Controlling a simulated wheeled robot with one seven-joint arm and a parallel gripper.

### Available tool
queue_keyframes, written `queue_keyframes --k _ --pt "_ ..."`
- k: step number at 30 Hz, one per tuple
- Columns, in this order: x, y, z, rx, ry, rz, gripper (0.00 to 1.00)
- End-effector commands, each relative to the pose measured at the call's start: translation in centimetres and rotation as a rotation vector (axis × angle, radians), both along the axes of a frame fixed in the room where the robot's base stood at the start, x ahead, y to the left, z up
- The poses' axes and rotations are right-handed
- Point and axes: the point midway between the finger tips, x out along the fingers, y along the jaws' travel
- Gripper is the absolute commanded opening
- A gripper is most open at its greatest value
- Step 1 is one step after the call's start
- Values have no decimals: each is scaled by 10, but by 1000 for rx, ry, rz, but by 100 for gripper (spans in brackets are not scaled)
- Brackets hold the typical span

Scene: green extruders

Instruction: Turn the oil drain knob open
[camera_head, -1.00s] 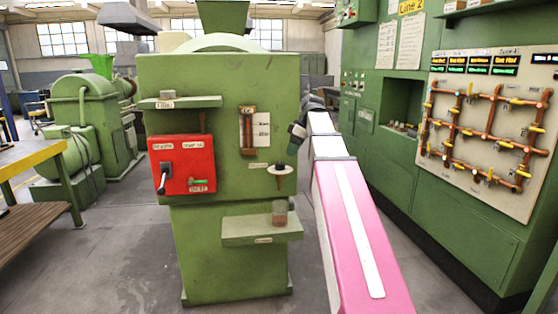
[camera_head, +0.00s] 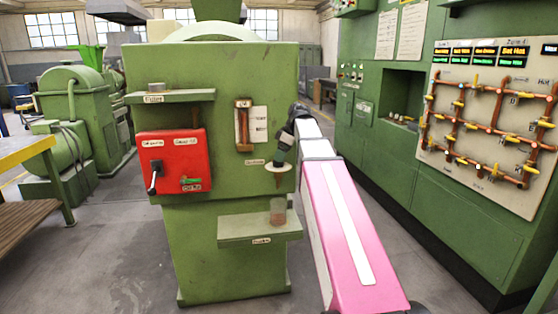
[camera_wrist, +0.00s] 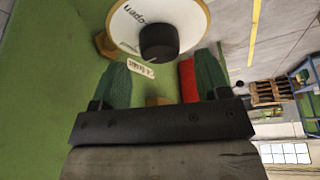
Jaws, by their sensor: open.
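The oil drain knob (camera_wrist: 158,43) is a black round knob on a white dial (camera_wrist: 186,14) in the wrist view. The word "open" shows on the dial. My gripper (camera_wrist: 163,72) is open, with one green finger on each side below the knob and nothing held between them. The knob lies just beyond the fingertips; I cannot tell whether they touch it. In the head view my gripper (camera_head: 279,158) is at the white dial (camera_head: 277,168) on the right of the green machine's front (camera_head: 225,120) and hides the knob.
A red control box (camera_head: 174,162) with a lever is left of the dial. A small shelf (camera_head: 240,229) carrying a cup (camera_head: 277,211) juts out below it. A gauge (camera_head: 244,125) is above left. A pipe panel (camera_head: 481,185) stands on the right wall.

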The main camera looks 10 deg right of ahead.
Motion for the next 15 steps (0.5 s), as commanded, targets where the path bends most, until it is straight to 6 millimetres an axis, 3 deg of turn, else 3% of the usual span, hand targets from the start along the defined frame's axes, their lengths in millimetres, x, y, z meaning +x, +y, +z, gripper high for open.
queue_keyframes --k 6,15 --pt "3 8 -21 0 1 0 69" --pt "4 10 -26 0 -1 0 69"
